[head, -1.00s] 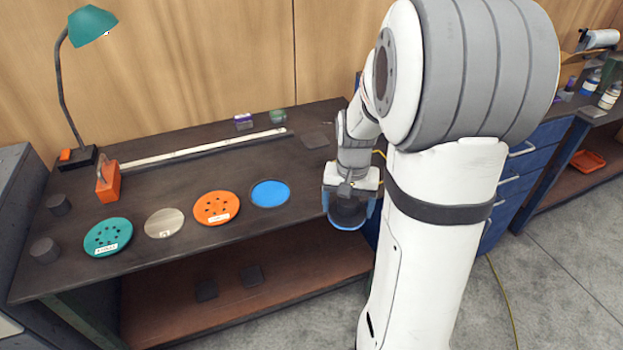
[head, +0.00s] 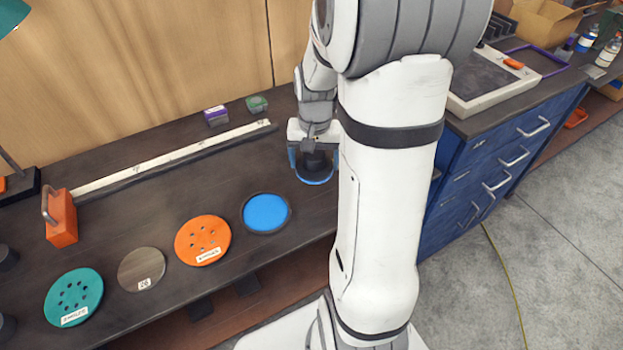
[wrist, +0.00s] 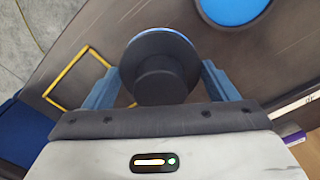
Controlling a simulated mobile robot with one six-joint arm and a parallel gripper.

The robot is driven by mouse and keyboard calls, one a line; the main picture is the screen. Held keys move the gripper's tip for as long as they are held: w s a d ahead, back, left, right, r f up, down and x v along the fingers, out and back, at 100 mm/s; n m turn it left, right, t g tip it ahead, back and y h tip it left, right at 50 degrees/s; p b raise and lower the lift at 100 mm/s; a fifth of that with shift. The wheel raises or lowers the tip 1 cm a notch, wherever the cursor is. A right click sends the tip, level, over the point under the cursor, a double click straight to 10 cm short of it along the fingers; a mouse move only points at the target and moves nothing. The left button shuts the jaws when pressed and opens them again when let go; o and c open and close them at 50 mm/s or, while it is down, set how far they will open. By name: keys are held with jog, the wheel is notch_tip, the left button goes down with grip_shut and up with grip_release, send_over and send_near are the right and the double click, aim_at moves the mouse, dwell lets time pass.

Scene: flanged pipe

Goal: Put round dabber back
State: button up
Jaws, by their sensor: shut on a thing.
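The round dabber (wrist: 160,72) is a dark disc with a knob and a blue rim. My gripper (wrist: 162,84) is shut on it, with a blue-grey finger on each side. In the head view my gripper (head: 313,164) holds the dabber (head: 316,180) over the right part of the dark bench, close to or at its top; I cannot tell whether it touches. A yellow square outline (wrist: 80,82) lies on the bench beside the dabber in the wrist view. In the head view my arm hides the bench to the right of the dabber.
A blue disc in a dark ring (head: 266,212) lies left of the dabber. Orange (head: 202,240), brown-grey (head: 141,269) and teal (head: 73,297) discs follow to its left. A long straightedge (head: 170,160) and small purple (head: 216,115) and green (head: 257,104) blocks lie behind.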

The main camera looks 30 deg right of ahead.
notch_tip(320, 180, down, 8)
jog(key=shift+s+f, duration=0.1)
jog(key=shift+f, duration=0.05)
dwell(0.3)
jog(key=shift+f, duration=0.1)
jog(key=o, duration=0.4)
jog(key=shift+f, duration=0.15)
jog(key=o, duration=0.4)
jog(key=shift+o, duration=0.2)
jog(key=shift+r, duration=0.2)
